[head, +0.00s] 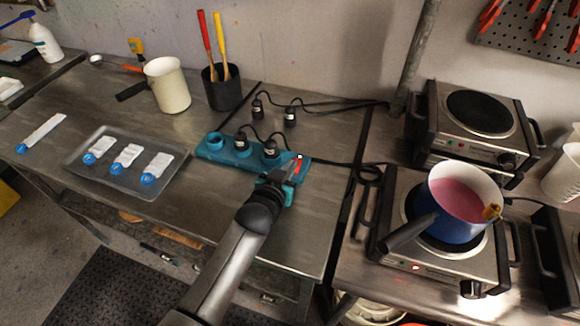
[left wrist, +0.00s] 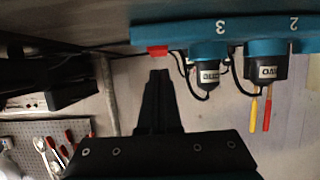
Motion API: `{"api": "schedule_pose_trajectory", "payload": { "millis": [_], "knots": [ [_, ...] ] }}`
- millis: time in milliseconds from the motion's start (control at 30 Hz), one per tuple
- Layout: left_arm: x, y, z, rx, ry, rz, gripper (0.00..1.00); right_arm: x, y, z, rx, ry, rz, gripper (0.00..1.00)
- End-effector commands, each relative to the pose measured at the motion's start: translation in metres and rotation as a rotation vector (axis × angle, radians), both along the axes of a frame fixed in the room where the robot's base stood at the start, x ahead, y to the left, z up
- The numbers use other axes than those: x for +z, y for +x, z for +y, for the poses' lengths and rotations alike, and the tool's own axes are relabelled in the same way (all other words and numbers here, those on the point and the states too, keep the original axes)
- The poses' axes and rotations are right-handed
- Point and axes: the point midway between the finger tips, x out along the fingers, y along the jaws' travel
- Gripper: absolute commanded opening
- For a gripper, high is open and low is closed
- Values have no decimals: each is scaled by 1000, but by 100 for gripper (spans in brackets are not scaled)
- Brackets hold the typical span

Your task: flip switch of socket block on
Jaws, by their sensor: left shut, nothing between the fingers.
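The teal socket block (head: 230,157) lies on the metal table, with black plugs (head: 270,148) standing in some of its sockets. Its red switch (head: 297,165) is at the block's right end. My left gripper (head: 287,177) is shut and empty at that end, close beside the switch. In the left wrist view the block (left wrist: 180,32) runs along the top, and the red switch (left wrist: 157,51) is just beyond the shut fingertips (left wrist: 160,74). I cannot tell whether the tips touch it. The switch's position is unclear. My right gripper is not in view.
Two loose plugs (head: 290,117) and cables lie behind the block. A grey tray (head: 105,178) with white strips is at the left. A cream jug (head: 167,85) and a black pot of tools (head: 223,90) stand behind. A blue pot (head: 455,212) sits on a hotplate at right.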

Motion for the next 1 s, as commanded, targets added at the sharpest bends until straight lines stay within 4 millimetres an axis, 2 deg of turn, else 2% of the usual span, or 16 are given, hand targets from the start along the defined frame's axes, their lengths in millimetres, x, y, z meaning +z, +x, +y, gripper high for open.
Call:
{"api": "schedule_pose_trajectory", "payload": {
  "millis": [333,400,700,1000],
  "knots": [
    [42,7,5,2,1,-2,0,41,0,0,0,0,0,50],
    [37,-7,9,2,1,2,0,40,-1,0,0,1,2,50],
    [42,-56,25,2,0,2,0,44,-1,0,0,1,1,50],
    [47,-85,35,2,1,0,0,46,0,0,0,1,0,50]
  ]
}}
